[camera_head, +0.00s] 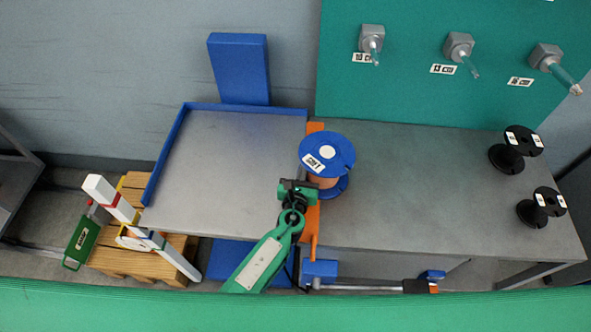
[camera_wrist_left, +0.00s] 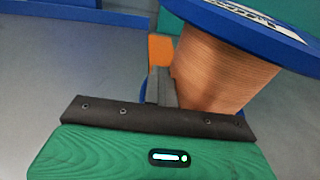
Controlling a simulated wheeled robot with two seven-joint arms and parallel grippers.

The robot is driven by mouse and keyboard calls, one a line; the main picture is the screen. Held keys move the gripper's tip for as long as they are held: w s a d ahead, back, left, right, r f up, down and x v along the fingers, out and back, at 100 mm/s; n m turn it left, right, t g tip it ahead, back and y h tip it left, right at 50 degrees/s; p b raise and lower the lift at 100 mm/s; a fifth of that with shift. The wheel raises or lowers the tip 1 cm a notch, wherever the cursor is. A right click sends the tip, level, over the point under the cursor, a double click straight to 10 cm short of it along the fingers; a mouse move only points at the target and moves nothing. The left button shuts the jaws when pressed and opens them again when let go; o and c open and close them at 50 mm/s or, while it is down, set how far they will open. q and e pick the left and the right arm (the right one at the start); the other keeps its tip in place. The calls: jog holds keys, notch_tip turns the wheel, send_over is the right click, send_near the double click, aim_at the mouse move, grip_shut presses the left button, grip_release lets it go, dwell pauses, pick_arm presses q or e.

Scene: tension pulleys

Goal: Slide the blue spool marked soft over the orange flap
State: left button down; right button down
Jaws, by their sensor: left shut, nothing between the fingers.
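The blue spool (camera_head: 340,147) with a copper-coloured winding stands upright at the left side of the grey table; its white label is too small to read surely. The orange flap (camera_head: 311,222) is a narrow strip between the table and the blue-edged tray, partly hidden by spool and gripper. My left gripper (camera_head: 303,186) is shut and empty at the spool's left front. In the left wrist view its fingers (camera_wrist_left: 161,86) are beside the winding (camera_wrist_left: 225,65), with the orange flap (camera_wrist_left: 160,48) beyond; I cannot tell whether they touch the spool. My right gripper is not in view.
The blue-edged tray (camera_head: 215,165) is empty, left of the flap. Two black spools (camera_head: 506,158) (camera_head: 532,213) stand at the table's right. Several pegs (camera_head: 372,42) project from the green back panel. The table's middle (camera_head: 420,190) is clear. A striped barrier arm (camera_head: 125,213) is lower left.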

aim_at(317, 180)
pick_arm(q)
jog(key=shift+s+d, duration=0.25)
jog(key=shift+d, duration=0.8)
jog(key=shift+s+d, duration=0.2)
jog(key=shift+d, duration=0.85)
